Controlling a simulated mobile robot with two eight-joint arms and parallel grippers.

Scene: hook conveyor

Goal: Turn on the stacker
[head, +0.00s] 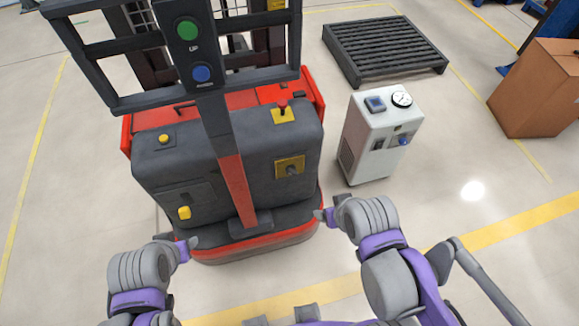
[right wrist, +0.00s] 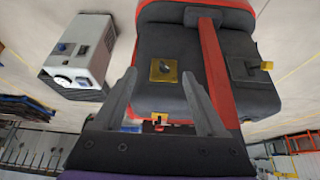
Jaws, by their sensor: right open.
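The stacker (head: 228,160) is a red and black machine ahead of me, and its dark body fills the upper right of the right wrist view (right wrist: 218,65). Its front has a yellow plate with a dark rotary switch (head: 289,166), a red knob (head: 283,106) on a yellow plate, a small yellow button (head: 163,139) and a yellow knob (head: 184,212). My right gripper (head: 324,215) is open and empty near the stacker's lower right. In the right wrist view, the rotary switch (right wrist: 163,69) appears between the fingertips, apart from them. My left gripper (head: 190,245) is low at the stacker's left; its jaws are unclear.
A post carries a green UP button (head: 187,30) and a blue button (head: 201,74). A white cabinet with a gauge (head: 375,135) stands right of the stacker. A black pallet (head: 385,48) and a cardboard box (head: 540,90) lie beyond. The floor at front right is clear.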

